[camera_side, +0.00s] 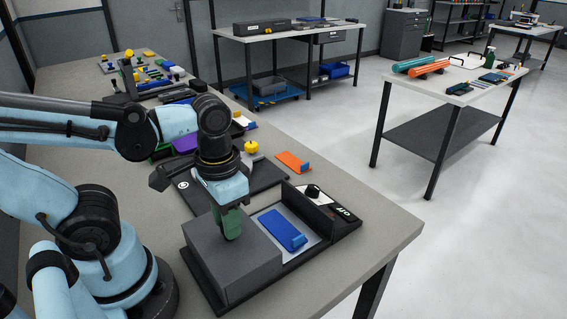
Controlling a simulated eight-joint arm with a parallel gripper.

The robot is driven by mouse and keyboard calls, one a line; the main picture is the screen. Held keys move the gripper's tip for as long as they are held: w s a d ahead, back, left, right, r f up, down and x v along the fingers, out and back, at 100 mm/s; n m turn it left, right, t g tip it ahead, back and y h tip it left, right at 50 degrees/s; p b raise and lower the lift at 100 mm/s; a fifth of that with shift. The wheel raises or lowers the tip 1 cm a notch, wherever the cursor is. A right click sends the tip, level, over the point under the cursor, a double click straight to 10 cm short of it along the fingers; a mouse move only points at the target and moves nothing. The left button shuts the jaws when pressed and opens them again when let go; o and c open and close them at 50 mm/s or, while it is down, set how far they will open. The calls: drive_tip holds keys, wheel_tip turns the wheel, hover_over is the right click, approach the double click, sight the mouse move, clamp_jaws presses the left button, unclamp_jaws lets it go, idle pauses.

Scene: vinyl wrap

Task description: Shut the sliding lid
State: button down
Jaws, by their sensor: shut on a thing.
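A grey box-shaped sliding lid (226,268) sits at the left end of a black base (318,247) on the near part of the bench. To its right, a light grey plate with a blue squeegee-like piece (283,230) on it lies uncovered. My gripper (232,233) points down at the lid's top, near its right back side. Its green fingers are closed together there, and what lies between them, likely a grip on the lid, is hidden.
An orange piece (294,162) and a yellow knob (251,147) are behind. Bare bench (385,225) lies to the right.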

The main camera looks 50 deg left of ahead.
drive_tip(key=w, duration=1.2)
drive_tip(key=shift+w, duration=0.3)
drive_tip(key=c, duration=0.8)
unclamp_jaws()
drive_tip(key=shift+c, duration=0.2)
drive_tip(key=shift+s+r, duration=0.1)
drive_tip(key=shift+r, duration=0.05)
wheel_tip(320, 180, up, 12)
wheel_tip(320, 180, down, 8)
drive_tip(key=s+a+t, duration=0.2)
drive_tip(key=t, duration=0.5)
drive_tip(key=shift+s+a, duration=0.2)
drive_tip(key=shift+a, duration=0.05)
